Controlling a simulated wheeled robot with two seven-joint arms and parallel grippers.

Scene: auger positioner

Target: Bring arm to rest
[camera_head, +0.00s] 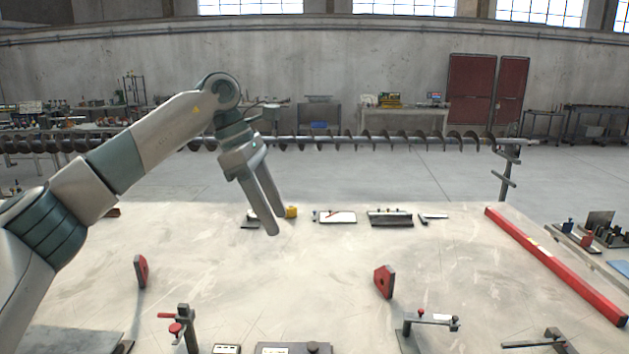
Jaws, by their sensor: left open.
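My left arm comes in from the left and reaches up over the table (310,260). Its gripper (272,222) hangs pointing down above the back part of the table. Its two fingers are a little apart with nothing visible between them, so it is open and empty. A small yellow item (291,212) shows just right of the fingertips; I cannot tell how far apart they are in depth. My right gripper is not in view.
A long auger (375,140) runs behind the table. A red bar (555,264) lies along the right edge. Red magnets (384,281) (141,271) stand mid-table. Clamps (430,320) (186,328) stand in front. Flat tools (390,218) lie at the back. The middle is mostly clear.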

